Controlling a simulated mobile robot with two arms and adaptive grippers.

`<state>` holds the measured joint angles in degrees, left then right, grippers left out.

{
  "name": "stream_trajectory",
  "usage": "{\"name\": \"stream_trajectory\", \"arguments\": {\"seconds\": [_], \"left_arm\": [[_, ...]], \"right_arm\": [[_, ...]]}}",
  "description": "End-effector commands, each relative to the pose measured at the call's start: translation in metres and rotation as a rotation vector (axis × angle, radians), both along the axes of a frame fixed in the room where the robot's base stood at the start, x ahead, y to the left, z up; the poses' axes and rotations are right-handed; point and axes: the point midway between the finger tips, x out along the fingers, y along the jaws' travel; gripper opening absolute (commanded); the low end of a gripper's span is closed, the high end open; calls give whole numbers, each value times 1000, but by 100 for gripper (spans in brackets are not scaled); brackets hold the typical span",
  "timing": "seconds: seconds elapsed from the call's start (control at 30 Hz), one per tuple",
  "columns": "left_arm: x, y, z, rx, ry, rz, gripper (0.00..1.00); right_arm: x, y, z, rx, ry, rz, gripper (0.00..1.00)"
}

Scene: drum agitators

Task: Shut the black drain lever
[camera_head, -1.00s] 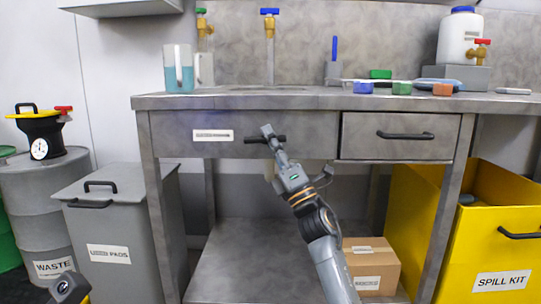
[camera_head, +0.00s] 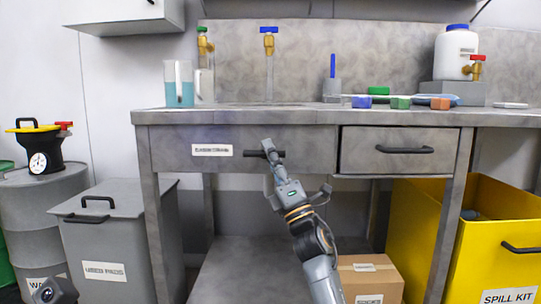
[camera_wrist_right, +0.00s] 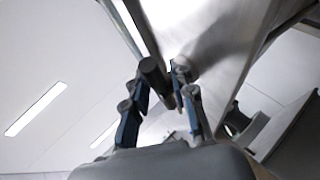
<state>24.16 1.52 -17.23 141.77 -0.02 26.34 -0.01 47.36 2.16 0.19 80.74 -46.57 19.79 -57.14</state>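The black drain lever (camera_head: 278,154) is a short dark bar on the grey front panel under the sink. It looks about horizontal, to the right of a small white label. My right gripper (camera_head: 268,150) is at the lever and covers its middle in the head view. In the right wrist view, the fingers of the right gripper (camera_wrist_right: 160,103) stand apart, with the dark end of the lever (camera_wrist_right: 153,72) at or between their tips. Whether they touch it is not clear. My left gripper is not in view; only a grey part of mine shows at the bottom left.
A drawer with a black handle (camera_head: 404,149) is right of the panel. The counter (camera_head: 300,117) above holds a jug (camera_head: 178,84), taps and small coloured blocks. A cardboard box (camera_head: 368,280) and a yellow bin (camera_head: 490,250) stand below right, a grey bin (camera_head: 110,235) left.

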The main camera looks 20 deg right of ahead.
Motion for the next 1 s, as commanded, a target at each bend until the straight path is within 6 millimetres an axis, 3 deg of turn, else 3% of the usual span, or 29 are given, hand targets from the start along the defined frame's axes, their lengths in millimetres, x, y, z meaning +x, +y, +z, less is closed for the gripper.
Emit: {"name": "stream_trajectory", "arguments": {"seconds": [0.23,0.7,1.0], "left_arm": [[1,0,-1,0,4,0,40],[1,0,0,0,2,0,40],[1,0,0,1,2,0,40]], "right_arm": [[-9,-4,-12,-1,1,0,25],[-63,-26,-81,0,2,-1,25],[-73,-30,-92,-1,1,-1,25]]}}
